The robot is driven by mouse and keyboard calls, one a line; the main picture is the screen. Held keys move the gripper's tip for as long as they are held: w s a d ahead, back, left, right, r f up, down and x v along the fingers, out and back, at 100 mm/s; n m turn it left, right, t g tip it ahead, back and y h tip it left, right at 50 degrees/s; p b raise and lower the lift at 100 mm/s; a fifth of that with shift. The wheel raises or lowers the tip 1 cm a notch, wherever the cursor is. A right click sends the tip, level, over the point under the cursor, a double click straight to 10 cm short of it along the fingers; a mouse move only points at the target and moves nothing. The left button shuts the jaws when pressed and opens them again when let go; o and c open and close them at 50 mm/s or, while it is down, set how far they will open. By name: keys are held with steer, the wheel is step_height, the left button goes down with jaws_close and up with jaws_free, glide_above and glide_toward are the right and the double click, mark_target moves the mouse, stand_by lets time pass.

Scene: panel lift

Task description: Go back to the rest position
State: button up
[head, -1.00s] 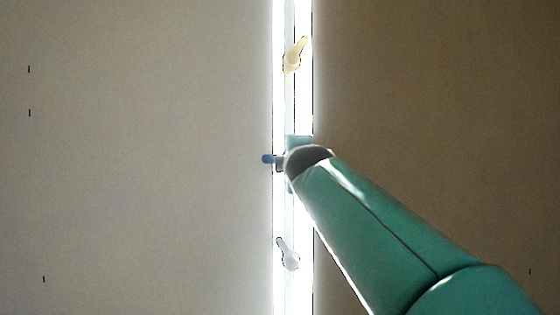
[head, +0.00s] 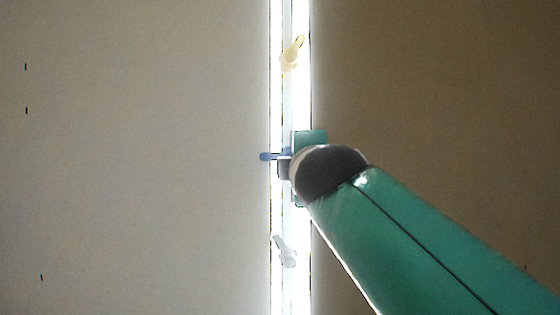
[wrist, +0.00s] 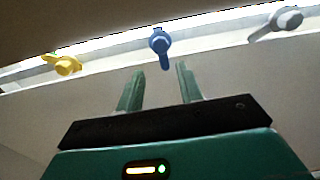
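My gripper (wrist: 159,70) is open and empty in the wrist view, its two fingers apart. A blue latch (wrist: 160,42) lies just beyond the fingertips, between them in the picture, its handle hanging down; no contact shows. In the head view the blue latch (head: 267,157) points left from the bright strip.
A bright gap with a rail (head: 288,105) runs between a pale panel (head: 130,160) and a brown panel (head: 440,100). A yellow latch (head: 290,57) sits above the blue one and a whitish latch (head: 286,253) below. The space before the pale panel is clear.

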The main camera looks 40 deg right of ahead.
steer(key=shift+s+a, duration=0.45)
steer(key=shift+s, duration=0.15)
steer(key=w+a+f+m+g+y, duration=0.1)
steer(key=a+f+m+y, duration=0.15)
steer(key=f, duration=0.45)
steer(key=w+a+f+m+g+y, duration=0.1)
steer(key=w+a+f, duration=0.1)
steer(key=a+f, duration=0.35)
steer(key=s+a+f+m+g+y, duration=0.2)
steer(key=a+f, duration=0.3)
steer(key=f, duration=0.4)
steer(key=s+a+f+m+g+y, duration=0.2)
steer(key=s+a+f+m+g, duration=0.1)
steer(key=f, duration=0.7)
steer(key=s+a+f+m+g+y, duration=0.2)
steer(key=s+a+f, duration=0.1)
steer(key=a+f, duration=0.4)
step_height(320, 180, down, 3)
steer(key=shift+s+r+m, duration=0.15)
steer(key=shift+s+m, duration=0.2)
steer(key=shift+s, duration=0.05)
steer(key=shift+a+y, duration=0.1)
steer(key=shift+y, duration=0.15)
